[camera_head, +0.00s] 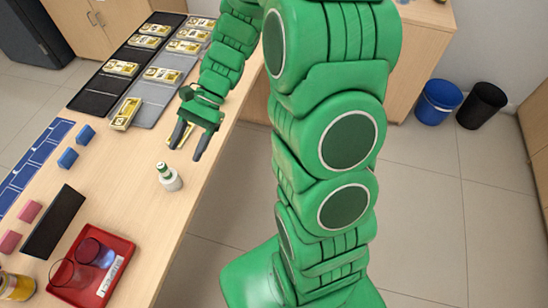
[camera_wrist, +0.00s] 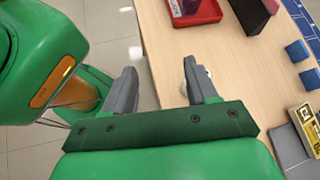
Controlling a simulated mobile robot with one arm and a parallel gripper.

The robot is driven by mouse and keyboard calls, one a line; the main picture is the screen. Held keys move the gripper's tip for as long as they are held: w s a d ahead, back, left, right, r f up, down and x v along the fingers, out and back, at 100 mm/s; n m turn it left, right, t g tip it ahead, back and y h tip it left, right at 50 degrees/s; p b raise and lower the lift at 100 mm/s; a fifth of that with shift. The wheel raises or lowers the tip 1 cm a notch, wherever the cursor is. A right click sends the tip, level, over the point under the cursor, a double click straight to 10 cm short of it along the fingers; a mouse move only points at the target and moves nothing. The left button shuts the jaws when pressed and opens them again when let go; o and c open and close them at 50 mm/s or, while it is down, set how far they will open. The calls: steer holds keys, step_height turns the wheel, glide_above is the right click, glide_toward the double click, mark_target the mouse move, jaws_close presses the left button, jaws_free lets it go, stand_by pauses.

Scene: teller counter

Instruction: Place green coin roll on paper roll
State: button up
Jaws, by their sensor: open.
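My gripper (camera_head: 187,149) is open and empty, apart from the coin roll and farther back along the counter. In the wrist view the open jaws (camera_wrist: 160,68) have nothing between them. A pale bit of the paper roll (camera_wrist: 184,66) shows beside the right finger, which hides most of it.
Behind my gripper, a dark tray (camera_head: 93,101) and a grey tray hold several banknote bundles, one (camera_head: 126,113) at the near edge. Blue blocks (camera_head: 68,158), pink blocks, a black block (camera_head: 54,221) and a red tray (camera_head: 119,246) with glasses stand left and in front. The counter's right edge is close.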

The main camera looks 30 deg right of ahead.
steer(key=s+d+r+n+t+h, duration=0.1)
steer(key=s+d+r+n+h, duration=0.3)
steer(key=s, duration=0.6)
steer(key=s+d+r+n+t+h, duration=0.2)
steer(key=s+d+r+n+h, duration=0.3)
steer(key=s+d+r, duration=0.3)
steer(key=shift+s+r+n+h, duration=0.2)
steer(key=shift+s+n+h, duration=0.1)
steer(key=shift+s, duration=1)
